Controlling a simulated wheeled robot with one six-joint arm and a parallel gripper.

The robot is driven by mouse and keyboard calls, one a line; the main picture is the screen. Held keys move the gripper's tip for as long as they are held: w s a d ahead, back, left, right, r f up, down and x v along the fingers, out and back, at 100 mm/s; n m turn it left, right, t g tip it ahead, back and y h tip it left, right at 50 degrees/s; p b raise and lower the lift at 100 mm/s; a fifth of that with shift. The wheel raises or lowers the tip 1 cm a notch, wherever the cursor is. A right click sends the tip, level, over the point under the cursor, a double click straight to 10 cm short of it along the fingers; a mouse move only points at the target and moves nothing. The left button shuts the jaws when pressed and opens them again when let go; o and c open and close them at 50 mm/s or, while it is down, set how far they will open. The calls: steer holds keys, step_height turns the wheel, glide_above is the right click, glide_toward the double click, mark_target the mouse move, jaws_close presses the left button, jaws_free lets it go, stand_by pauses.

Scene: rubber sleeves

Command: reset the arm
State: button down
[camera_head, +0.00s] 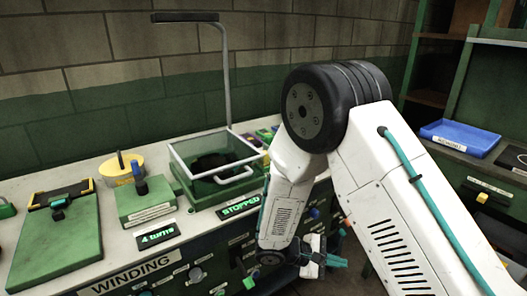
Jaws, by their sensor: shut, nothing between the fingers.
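My white arm with a black joint fills the right half of the head view and bends down in front of the bench. My gripper (316,257) is at its lower end, low in front of the bench's drawer front. It is small in the picture and appears shut and empty. It is apart from the things on the bench top.
The bench carries a green board (62,238), a green block with a blue-handled lever (143,200), a yellow round part (122,170) and a clear-lidded green box (215,165). Displays read "4 turns" (157,236) and "STOPPED" (240,208). A blue tray (460,138) sits right.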

steer(key=s+d+r+m+y, duration=0.2)
steer(key=s+r+m+y, duration=0.2)
steer(key=s+r, duration=0.4)
steer(key=s+d+r+m+y, duration=0.2)
steer(key=s+r+m+y, duration=0.2)
steer(key=s+r, duration=0.3)
steer(key=s+d+r+m+t+y, duration=0.1)
steer(key=s+r+m+y, duration=0.3)
steer(key=s+r, duration=0.4)
step_height(320, 180, up, 7)
steer(key=shift+s+d+f+y, duration=0.15)
steer(key=shift+s+d+y, duration=0.15)
steer(key=shift+d+y, duration=0.3)
steer(key=c, duration=2.1)
jaws_free()
steer(key=shift+a, duration=0.1)
steer(key=shift+c, duration=0.2)
